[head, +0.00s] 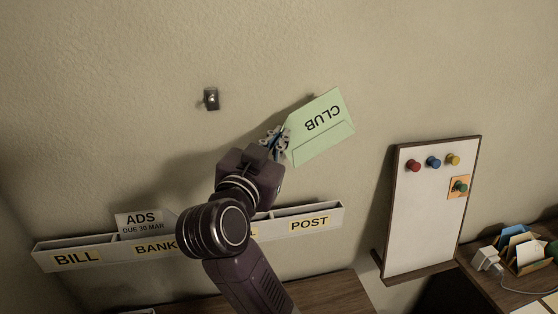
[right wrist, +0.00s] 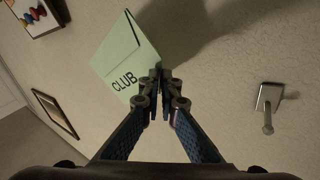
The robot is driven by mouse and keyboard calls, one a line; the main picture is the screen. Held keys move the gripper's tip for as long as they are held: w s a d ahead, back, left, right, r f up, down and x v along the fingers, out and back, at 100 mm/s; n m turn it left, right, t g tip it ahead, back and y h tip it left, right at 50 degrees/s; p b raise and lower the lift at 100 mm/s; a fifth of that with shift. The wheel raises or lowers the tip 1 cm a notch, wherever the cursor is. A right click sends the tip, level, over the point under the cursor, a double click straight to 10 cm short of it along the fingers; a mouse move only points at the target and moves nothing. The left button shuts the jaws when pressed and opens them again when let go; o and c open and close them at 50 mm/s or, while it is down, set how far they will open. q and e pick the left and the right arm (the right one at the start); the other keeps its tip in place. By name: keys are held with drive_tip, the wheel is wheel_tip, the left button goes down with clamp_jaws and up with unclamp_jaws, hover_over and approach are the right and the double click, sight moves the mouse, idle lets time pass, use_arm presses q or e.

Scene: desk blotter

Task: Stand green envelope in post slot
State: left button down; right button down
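The green envelope (head: 322,127), marked CLUB, is held up in front of the wall, above the wall rack and tilted. My right gripper (head: 284,143) is shut on its lower left edge. In the right wrist view the fingertips (right wrist: 159,76) meet at the corner of the envelope (right wrist: 122,62). The POST slot (head: 309,224) is at the right end of the long rack, below the envelope, and its opening looks empty. My left gripper is not in view.
The rack (head: 100,260) also has BILL and BANK labels, and another label is mostly hidden by my arm. An ADS envelope (head: 140,221) stands in the rack. A wall hook (head: 211,99) is at the upper left.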

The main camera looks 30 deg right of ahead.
drive_tip(key=shift+s+a+f+m+g+y+p, duration=0.1)
drive_tip(key=shift+s+f+m+g+y+p, duration=0.1)
drive_tip(key=shift+f+m, duration=0.75)
drive_tip(key=shift+s+f+m+g+y+p, duration=0.1)
drive_tip(key=shift+s+f+m+g, duration=0.15)
drive_tip(key=shift+f+m, duration=0.65)
drive_tip(key=shift+s+a+f+m+g+y+p, duration=0.1)
drive_tip(key=shift+s+f+m+g, duration=0.1)
drive_tip(key=shift+f+m, duration=0.7)
drive_tip(key=shift+d+f+b, duration=0.1)
drive_tip(key=shift+f+b, duration=0.7)
drive_tip(key=shift+f, duration=2.05)
drive_tip(key=shift+p, duration=0.6)
